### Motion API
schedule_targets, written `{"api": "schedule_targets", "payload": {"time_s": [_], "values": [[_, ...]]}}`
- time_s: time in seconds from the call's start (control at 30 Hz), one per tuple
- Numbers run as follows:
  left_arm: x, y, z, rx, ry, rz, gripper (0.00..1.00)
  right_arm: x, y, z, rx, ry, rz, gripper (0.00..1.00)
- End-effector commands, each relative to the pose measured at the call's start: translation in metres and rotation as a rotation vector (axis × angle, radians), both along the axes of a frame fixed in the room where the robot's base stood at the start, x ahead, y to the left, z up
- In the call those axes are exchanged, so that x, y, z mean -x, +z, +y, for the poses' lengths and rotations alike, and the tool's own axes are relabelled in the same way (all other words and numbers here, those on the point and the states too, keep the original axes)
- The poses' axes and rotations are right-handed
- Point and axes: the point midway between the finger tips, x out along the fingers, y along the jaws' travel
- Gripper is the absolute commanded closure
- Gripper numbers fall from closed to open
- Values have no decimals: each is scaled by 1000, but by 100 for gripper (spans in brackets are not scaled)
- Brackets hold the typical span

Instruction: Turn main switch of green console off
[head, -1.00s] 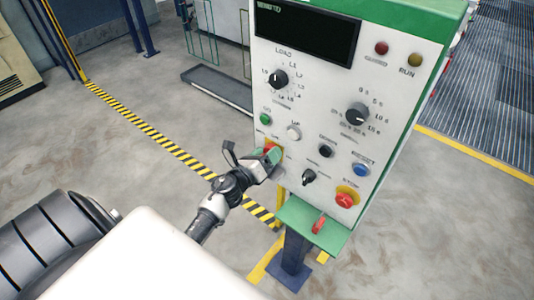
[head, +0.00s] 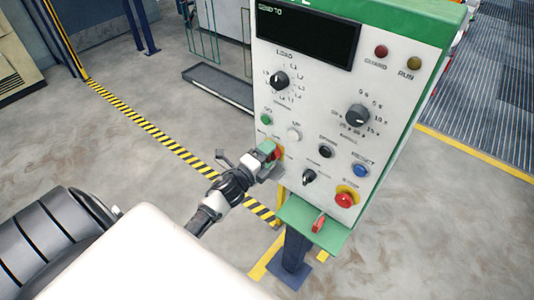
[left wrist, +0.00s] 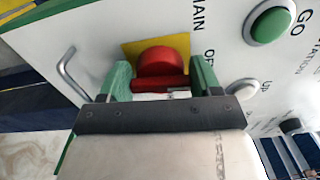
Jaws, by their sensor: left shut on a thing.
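The green console (head: 318,120) is a white panel with a green frame, standing on a dark post. Its main switch (head: 278,153) is a red knob on a yellow plate at the panel's lower left, partly hidden by my gripper in the head view. The main switch (left wrist: 160,62) shows in the left wrist view beside the lettering MAIN and OF. My left gripper (head: 268,151) is at the switch. Its green-tipped fingers (left wrist: 163,78) stand on either side of the red handle and are shut on it. My right gripper is not in view.
A green GO button (head: 266,119) and a white UP button (head: 293,134) sit just above the switch. A black selector (head: 309,177) and a red STOP button (head: 345,198) are to the right. A green shelf (head: 312,226) juts out below. Floor at left is open.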

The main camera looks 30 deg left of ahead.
Motion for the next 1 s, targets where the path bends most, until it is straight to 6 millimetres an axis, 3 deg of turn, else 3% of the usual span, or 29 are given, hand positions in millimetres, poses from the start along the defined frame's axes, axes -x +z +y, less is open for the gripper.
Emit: {"api": "schedule_targets", "payload": {"time_s": [0.3,0.8,0.83,0.9,1.0], "values": [[0,-2,0,100,0,10,60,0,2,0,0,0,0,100],[0,-2,0,116,0,11,60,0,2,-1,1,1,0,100],[0,-2,0,116,0,11,32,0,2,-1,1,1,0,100],[0,-2,0,115,0,11,23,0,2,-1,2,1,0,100],[0,-1,0,114,0,11,23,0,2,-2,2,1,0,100]]}}
